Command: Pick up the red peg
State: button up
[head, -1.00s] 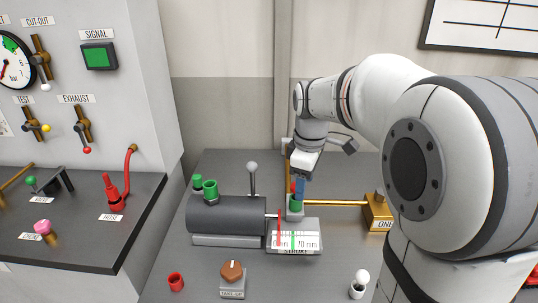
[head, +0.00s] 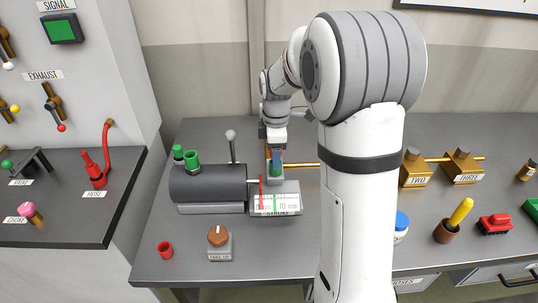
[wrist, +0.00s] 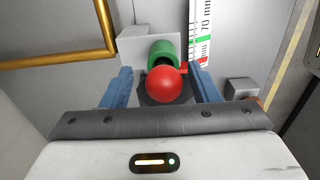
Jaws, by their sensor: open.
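The red peg shows in the wrist view as a round red head (wrist: 167,84) between my two blue fingertips. The green socket (wrist: 163,52) shows directly beyond it. I cannot tell how far the peg sits inside the socket. My gripper (wrist: 166,88) is open, with one finger on either side of the red head and visible space between. In the head view my gripper (head: 276,160) points down behind the gauge block, where the fingers mostly hide the peg.
A grey cylinder (head: 208,188) with a upright lever stands left of the gripper. The gauge block (head: 274,204) is in front. A brass rod (head: 303,165) runs to the right. A red cup (head: 165,250) and brown knob (head: 217,236) sit near the front edge.

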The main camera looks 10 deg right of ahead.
jog(key=shift+c, duration=0.5)
jog(key=c, duration=1)
jog(key=shift+o, duration=0.2)
